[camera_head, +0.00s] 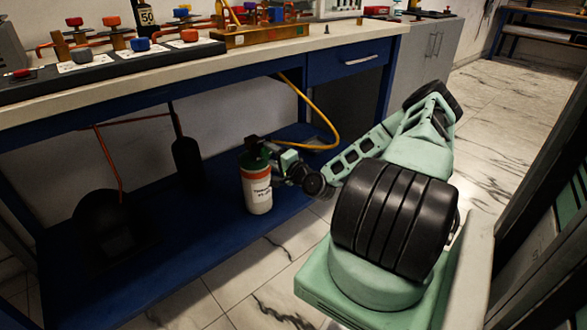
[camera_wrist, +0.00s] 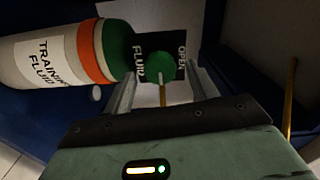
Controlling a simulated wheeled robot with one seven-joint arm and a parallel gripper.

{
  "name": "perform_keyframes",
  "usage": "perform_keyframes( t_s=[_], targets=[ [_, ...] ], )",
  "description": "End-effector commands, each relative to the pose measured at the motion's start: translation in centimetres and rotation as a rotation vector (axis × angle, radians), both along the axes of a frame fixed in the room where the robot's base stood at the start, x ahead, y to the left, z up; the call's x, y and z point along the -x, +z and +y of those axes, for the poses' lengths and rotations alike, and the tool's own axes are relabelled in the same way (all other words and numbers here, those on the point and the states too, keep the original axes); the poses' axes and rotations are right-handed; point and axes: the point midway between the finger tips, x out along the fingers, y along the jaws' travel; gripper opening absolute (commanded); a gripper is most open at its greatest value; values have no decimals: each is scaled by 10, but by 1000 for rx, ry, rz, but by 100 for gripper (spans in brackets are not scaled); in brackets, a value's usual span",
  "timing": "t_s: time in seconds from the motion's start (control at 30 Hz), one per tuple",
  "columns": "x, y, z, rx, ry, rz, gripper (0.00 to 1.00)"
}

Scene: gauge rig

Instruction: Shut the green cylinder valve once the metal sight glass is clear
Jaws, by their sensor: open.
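The cylinder (camera_head: 257,190) stands upright on the blue lower shelf, white with an orange band and a green shoulder. In the wrist view the cylinder (camera_wrist: 55,58) lies across the upper left, marked "TRAINING FLUID". Its round green valve knob (camera_wrist: 152,68) sits in front of a black plate (camera_wrist: 172,48) reading "FLUID" and "OPEN". My gripper (camera_wrist: 160,70) is open, one finger on each side of the knob; contact cannot be told. In the head view my gripper (camera_head: 278,158) is beside the cylinder's top. I cannot make out the sight glass or its contents.
The bench top (camera_head: 350,28) above carries colored knobs and a brass-colored block (camera_head: 255,36). A yellow hose (camera_head: 325,118) loops down near my wrist. A dark bottle (camera_head: 187,160) and a dark round vessel (camera_head: 105,222) stand on the shelf at left.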

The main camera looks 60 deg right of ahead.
Motion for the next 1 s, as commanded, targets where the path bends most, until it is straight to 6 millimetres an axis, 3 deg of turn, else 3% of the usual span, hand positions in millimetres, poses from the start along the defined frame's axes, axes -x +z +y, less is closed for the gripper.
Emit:
perform_keyframes(
  t_s=[0.4, 0.6, 0.8, 1.0],
  targets=[
    [95, 2, 22, -4, -2, 2, 58],
    [130, 1, 31, -3, -2, 3, 58],
    [147, 0, 35, -2, -1, 1, 58],
    [149, 0, 36, -2, 0, 1, 58]
  ],
)
